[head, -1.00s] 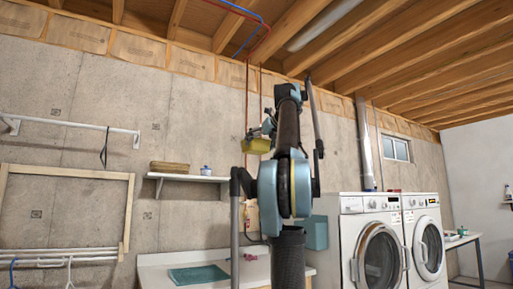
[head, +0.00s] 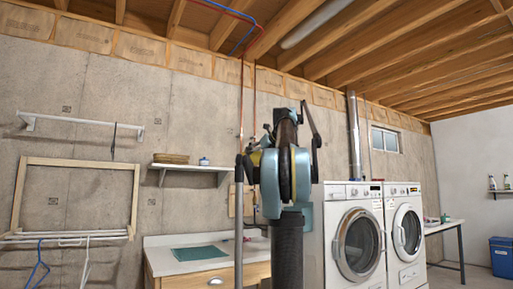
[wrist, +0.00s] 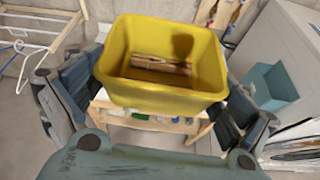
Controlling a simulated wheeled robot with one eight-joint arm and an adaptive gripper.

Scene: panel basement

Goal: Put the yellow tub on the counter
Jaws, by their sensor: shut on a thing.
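The yellow tub (wrist: 165,92) fills the middle of the wrist view, upright with its open top facing the camera. Brown, wood-coloured items show inside it. My gripper (wrist: 165,75) is shut on the tub, with a finger at its left and right sides. In the head view only a sliver of the tub (head: 256,158) shows, mostly hidden behind my arm, raised above the counter. The counter (head: 160,259) has a white top and a wooden drawer front, and stands against the concrete wall. My arm hides its right part.
A teal mat (head: 201,252) lies on the counter. A wall shelf (head: 190,167) above it holds a tan stack and a small jar. Two white washers (head: 353,231) stand to the right. A teal box (wrist: 268,88) shows beside a washer in the wrist view.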

